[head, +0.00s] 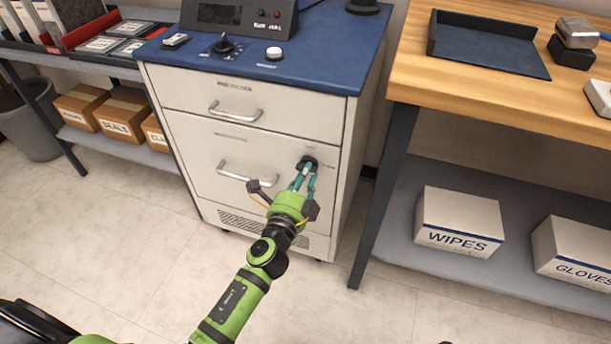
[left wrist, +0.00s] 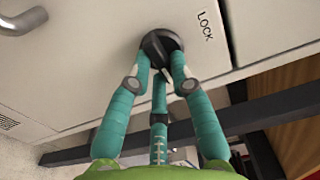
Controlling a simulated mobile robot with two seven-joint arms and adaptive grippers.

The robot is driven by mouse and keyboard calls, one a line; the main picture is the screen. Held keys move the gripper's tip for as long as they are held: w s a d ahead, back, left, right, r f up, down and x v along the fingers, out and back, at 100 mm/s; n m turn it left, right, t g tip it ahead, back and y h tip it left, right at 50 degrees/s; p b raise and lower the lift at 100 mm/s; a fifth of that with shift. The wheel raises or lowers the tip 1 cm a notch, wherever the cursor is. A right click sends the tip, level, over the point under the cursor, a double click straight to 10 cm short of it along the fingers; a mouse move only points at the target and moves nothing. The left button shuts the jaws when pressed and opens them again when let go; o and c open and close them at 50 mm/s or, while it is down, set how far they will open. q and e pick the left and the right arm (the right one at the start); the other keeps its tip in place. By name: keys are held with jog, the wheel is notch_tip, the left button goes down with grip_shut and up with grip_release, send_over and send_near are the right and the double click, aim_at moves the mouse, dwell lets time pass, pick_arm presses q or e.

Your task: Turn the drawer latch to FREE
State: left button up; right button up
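The drawer latch (head: 308,161) is a round black knob at the upper right of the cabinet's lower drawer (head: 210,165). In the left wrist view, the latch (left wrist: 160,44) has the word LOCK (left wrist: 204,26) printed beside it on the right. No FREE label is readable. My left gripper (head: 304,175) has its teal fingers reaching up to the latch. In the left wrist view, the fingertips of my left gripper (left wrist: 161,68) close in on both sides of the knob's ridge, which they partly hide. My right gripper is not in view.
The drawer's bar handle (head: 247,173) is left of my gripper. A wooden workbench (head: 480,75) with a dark leg (head: 380,190) stands close on the right. A shelf with small boxes (head: 120,108) stands left. The floor before the cabinet is clear.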

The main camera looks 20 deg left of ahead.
pick_arm(q)
jog(key=shift+o, duration=0.8)
jog(key=s, duration=1.2)
jog(key=shift+a, duration=0.25)
